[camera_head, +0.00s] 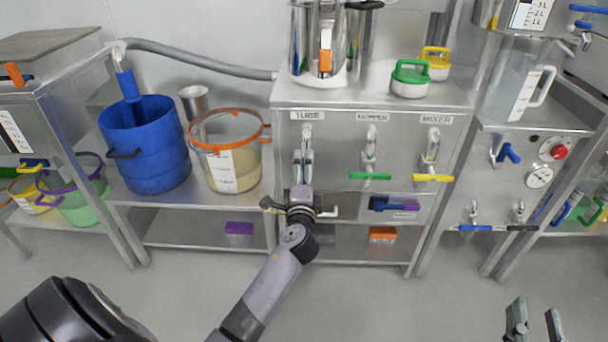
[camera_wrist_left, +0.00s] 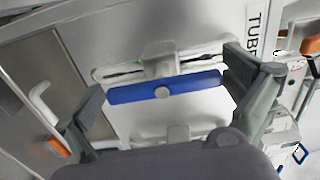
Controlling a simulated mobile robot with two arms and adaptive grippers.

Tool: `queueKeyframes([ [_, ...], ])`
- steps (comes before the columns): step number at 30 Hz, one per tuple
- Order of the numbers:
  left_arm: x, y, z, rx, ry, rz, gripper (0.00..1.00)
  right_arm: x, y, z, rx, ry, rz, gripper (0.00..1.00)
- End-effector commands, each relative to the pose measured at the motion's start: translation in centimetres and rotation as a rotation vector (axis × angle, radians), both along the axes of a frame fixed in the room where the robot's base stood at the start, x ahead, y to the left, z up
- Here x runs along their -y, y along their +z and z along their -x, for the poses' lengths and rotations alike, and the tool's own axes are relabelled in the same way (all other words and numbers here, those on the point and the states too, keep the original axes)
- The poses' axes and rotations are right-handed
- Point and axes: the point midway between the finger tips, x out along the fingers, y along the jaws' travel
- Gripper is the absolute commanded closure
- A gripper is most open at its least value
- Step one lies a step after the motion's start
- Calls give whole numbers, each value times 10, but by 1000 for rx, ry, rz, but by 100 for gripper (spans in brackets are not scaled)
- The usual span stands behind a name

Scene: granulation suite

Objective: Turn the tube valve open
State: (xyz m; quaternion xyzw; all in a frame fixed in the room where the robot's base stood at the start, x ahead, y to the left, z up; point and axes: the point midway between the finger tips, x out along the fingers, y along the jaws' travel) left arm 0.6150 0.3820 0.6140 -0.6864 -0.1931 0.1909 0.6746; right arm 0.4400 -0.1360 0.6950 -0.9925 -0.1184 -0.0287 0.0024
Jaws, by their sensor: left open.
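The tube valve (camera_head: 307,131) is on the steel cabinet's front under the TUBE label (camera_head: 307,115). Its blue handle (camera_wrist_left: 165,87) shows in the left wrist view, at right angles to the label's text; in the head view my gripper hides it. My left gripper (camera_head: 303,158) is at the valve, fingers spread. In the left wrist view its fingers (camera_wrist_left: 165,92) stand at either end of the handle, the right one very close to it; contact cannot be told. My right gripper (camera_head: 535,322) is open and empty at the bottom right.
To the right are the hopper valve with a green handle (camera_head: 370,176) and the mixer valve with a yellow handle (camera_head: 433,178). A blue bucket (camera_head: 145,150) and a clear orange-rimmed bucket (camera_head: 227,165) stand on the left bench. A grey hose (camera_head: 200,63) runs behind.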

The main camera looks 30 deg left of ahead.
Motion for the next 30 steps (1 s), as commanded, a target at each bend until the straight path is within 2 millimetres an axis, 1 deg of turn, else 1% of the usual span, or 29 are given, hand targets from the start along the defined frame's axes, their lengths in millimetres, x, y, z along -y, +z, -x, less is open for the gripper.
queueKeyframes([
  [5, 5, -1, 8, -1, -1, -1, 0, 1, -1, 0, -4, -1, 2, 67],
  [8, 13, -1, 22, -1, 0, 1, 0, 0, -1, 0, -4, -1, 2, 67],
  [15, 40, -1, 67, -2, 1, 2, 0, 0, -1, 0, -2, 0, 1, 67],
  [18, 50, -1, 82, -2, 0, 2, 0, 0, -1, 0, -2, 0, 1, 67],
  [21, 57, -1, 93, -1, 0, 2, 0, 0, -1, 0, -2, 0, 1, 67],
  [25, 62, 0, 101, 0, 1, 1, 0, 0, -1, 0, -2, 0, 0, 67],
  [30, 63, 0, 103, 0, 1, 0, 0, 0, -1, 0, -2, 0, 0, 67],
])
